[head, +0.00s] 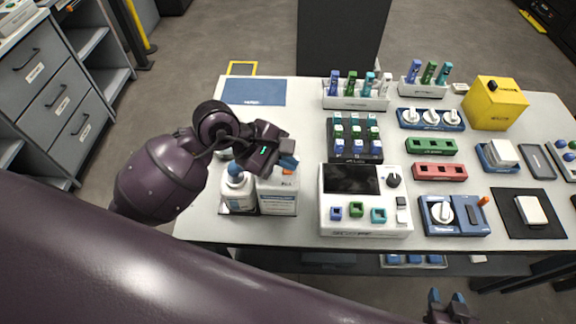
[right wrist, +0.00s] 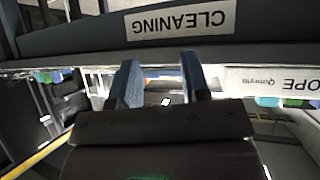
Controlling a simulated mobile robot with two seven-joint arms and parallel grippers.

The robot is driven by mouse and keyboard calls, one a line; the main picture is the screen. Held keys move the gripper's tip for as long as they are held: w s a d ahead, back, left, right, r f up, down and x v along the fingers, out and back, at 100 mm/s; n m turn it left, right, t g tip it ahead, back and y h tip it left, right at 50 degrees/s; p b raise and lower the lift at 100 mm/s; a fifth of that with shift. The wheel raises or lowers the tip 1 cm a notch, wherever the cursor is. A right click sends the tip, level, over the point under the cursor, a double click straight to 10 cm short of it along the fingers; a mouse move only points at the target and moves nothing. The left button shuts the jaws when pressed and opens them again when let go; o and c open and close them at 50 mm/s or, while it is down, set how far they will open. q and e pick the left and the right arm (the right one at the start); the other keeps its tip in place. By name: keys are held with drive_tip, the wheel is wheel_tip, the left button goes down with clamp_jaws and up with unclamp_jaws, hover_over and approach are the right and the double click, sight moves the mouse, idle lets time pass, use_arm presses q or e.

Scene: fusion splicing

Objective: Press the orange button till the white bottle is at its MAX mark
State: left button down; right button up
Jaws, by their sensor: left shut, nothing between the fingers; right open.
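The white bottle (head: 238,192) stands upright near the table's front left, with a blue-and-white label; my left arm partly covers its top. Its MAX mark and liquid level are too small to tell. A pale box-shaped dispenser (head: 279,196) with a printed front stands just right of it. A small part of the orange button (head: 288,172) shows on its top. My left gripper (head: 288,162) is shut and empty, its blue tips at the button; I cannot tell if they touch it. My right gripper (head: 447,298) is open and empty in front of the table; its fingers also show in the right wrist view (right wrist: 161,88).
A white device (head: 350,226) with a dark screen stands right of the dispenser. Racks with coloured parts, a blue-based knob unit (head: 470,229) and a yellow box (head: 494,105) fill the right side. A blue mat (head: 254,92) lies at the back left. A "CLEANING" label (right wrist: 180,20) is close to my right gripper.

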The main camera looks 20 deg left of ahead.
use_arm(q)
drive_tip(key=shift+f, duration=0.15)
use_arm(e)
drive_tip(key=shift+w+a+r, duration=0.1)
drive_tip(key=shift+w, duration=0.2)
use_arm(q)
drive_tip(key=shift+f, duration=0.15)
use_arm(e)
drive_tip(key=shift+s+f, duration=0.15)
drive_tip(key=shift+f, duration=0.05)
drive_tip(key=shift+s+f, duration=0.45)
use_arm(q)
drive_tip(key=shift+r, duration=0.85)
use_arm(e)
drive_tip(key=shift+w+r, duration=0.35)
drive_tip(key=shift+r, duration=0.2)
drive_tip(key=shift+w+r, duration=0.35)
drive_tip(key=shift+r, duration=0.2)
drive_tip(key=shift+s+f, duration=0.1)
drive_tip(key=shift+s, duration=0.05)
